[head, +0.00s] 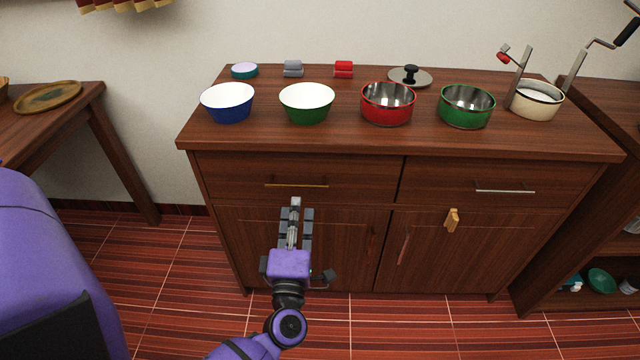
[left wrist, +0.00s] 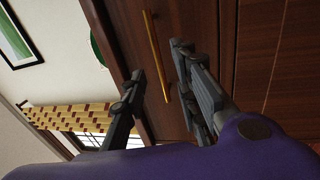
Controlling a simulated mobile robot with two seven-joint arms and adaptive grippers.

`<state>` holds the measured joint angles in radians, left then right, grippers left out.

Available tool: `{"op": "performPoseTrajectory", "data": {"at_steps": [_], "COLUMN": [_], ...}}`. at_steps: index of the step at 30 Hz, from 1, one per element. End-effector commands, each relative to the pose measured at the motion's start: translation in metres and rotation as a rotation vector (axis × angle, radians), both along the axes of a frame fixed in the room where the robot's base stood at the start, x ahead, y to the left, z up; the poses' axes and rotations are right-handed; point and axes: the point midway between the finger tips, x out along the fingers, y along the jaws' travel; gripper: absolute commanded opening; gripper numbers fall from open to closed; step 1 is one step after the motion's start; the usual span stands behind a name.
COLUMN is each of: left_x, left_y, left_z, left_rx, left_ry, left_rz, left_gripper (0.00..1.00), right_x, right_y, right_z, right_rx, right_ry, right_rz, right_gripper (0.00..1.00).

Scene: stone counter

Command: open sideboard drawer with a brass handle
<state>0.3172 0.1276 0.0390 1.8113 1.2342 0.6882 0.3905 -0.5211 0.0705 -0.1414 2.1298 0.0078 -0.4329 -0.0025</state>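The wooden sideboard (head: 330,137) stands ahead of me with two drawers side by side at the top, both closed. The left drawer (head: 240,172) has a thin brass bar handle (head: 296,185). The right drawer (head: 430,180) has a silver handle (head: 504,190). My left gripper (head: 296,208) is just below and in front of the brass handle in the head view. In the left wrist view the gripper (left wrist: 157,62) is open, and the brass handle (left wrist: 156,54) shows between its two fingers, with no clear contact. My right gripper is out of view.
Bowls and pots, including a blue bowl (head: 228,103) and red pot (head: 387,104), line the sideboard top. Cupboard doors are below the drawers, with a yellow-brown item (head: 452,220) on the right. A side table (head: 85,103) stands left; the striped floor is clear.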

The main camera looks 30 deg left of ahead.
Motion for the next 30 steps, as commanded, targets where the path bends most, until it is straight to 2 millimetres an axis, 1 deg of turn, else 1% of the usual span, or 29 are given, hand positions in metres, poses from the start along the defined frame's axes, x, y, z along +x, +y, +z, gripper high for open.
{"op": "performPoseTrajectory", "data": {"at_steps": [4,8,12,15,19,26,27,30], "left_x": [0.013,0.032,0.049,0.058,0.063,0.064,0.064,0.064], "left_y": [0.009,0.019,0.030,0.035,0.039,0.039,0.039,0.039], "left_z": [0.004,0.009,0.013,0.014,0.015,0.016,0.016,0.015], "left_rx": [-0.003,-0.001,0.000,0.000,-0.002,-0.001,-0.001,-0.001], "left_ry": [-0.008,-0.009,-0.007,-0.006,-0.005,-0.004,-0.004,-0.004], "left_rz": [0.002,-0.001,0.000,-0.001,-0.001,-0.001,-0.001,-0.002], "left_gripper": [0.28,0.28,0.28,0.28,0.28,0.28,0.25,0.12], "right_x": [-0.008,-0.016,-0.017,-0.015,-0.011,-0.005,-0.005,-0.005], "right_y": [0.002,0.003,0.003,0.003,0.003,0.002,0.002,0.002], "right_z": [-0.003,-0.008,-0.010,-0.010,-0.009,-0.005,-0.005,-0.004], "right_rx": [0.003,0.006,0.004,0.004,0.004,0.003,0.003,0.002], "right_ry": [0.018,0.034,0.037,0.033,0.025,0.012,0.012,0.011], "right_rz": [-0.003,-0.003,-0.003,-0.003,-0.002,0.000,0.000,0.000], "right_gripper": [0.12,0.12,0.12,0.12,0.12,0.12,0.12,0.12]}}
